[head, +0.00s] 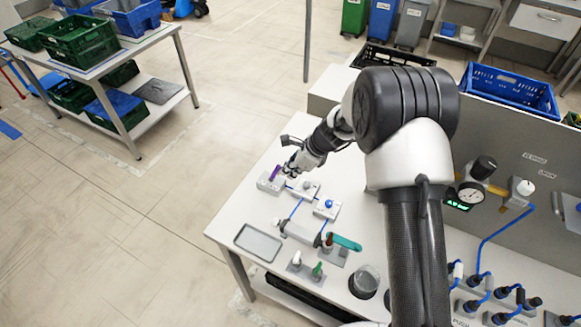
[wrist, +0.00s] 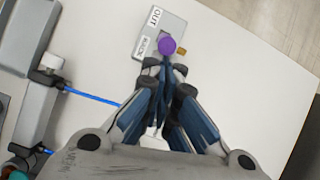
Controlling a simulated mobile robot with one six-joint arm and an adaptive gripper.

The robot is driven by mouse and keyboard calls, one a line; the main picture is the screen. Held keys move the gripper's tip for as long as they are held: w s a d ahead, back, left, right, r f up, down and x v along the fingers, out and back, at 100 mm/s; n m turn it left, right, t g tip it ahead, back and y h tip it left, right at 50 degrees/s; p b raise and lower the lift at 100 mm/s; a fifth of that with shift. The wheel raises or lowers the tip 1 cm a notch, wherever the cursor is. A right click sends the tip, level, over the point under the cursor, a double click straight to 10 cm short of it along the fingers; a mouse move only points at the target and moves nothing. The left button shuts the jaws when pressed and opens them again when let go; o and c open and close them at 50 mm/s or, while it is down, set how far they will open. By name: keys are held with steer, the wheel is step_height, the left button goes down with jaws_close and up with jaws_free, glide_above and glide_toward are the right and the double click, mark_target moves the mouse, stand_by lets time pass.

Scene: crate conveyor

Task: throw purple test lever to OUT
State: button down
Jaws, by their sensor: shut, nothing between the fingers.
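The purple test lever (head: 275,172) stands on a small grey block (head: 265,183) at the far left corner of the white bench. In the wrist view its round purple knob (wrist: 167,46) shows end-on over the lower part of the block (wrist: 174,22), beside the lower label and away from the OUT label (wrist: 154,16). My gripper (wrist: 162,68) is shut and empty, its fingertips just below the knob in the picture. I cannot tell whether they touch it. In the head view my gripper (head: 291,170) is just right of the lever.
Grey blocks with a white knob (head: 305,185) and a blue knob (head: 328,204) stand close by, joined by blue tubes. A grey tray (head: 258,243), a green-handled valve (head: 345,242) and a jar (head: 365,280) are nearer. The floor left of the bench is clear.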

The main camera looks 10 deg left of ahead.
steer(key=shift+a+r+p, duration=0.1)
steer(key=shift+r+p, duration=0.15)
steer(key=shift+p, duration=0.3)
steer(key=a+p, duration=0.1)
steer(key=p, duration=0.3)
steer(key=w+a+r+h+p, duration=0.1)
steer(key=p, duration=0.3)
steer(key=shift+a+r+g+h, duration=0.2)
steer(key=shift+r+g+h, duration=0.05)
steer(key=shift+g+h, duration=0.05)
steer(key=shift+w+a+r, duration=0.15)
steer(key=shift+w+a, duration=0.1)
steer(key=shift+a, duration=0.45)
steer(key=shift+w+a+r, duration=0.1)
steer(key=shift+w+a, duration=0.1)
steer(key=shift+a, duration=0.45)
steer(key=shift+w+a+r, duration=0.1)
